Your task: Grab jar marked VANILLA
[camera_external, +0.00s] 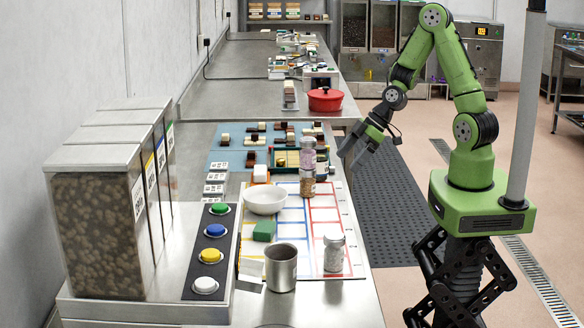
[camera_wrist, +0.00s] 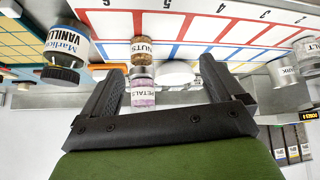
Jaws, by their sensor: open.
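The jar marked VANILLA (camera_wrist: 66,48) is on the left of the wrist view, which is upside down. It has a white and blue label and a black lid. Between the fingers in that view, a PETALS jar (camera_wrist: 142,94) is stacked on a NUTS jar (camera_wrist: 145,50). The VANILLA jar lies outside the fingers, left of the left one.
The stacked PETALS (camera_external: 308,155) and NUTS (camera_external: 307,186) jars stand left of my gripper. A red pot (camera_external: 325,100) is farther back.

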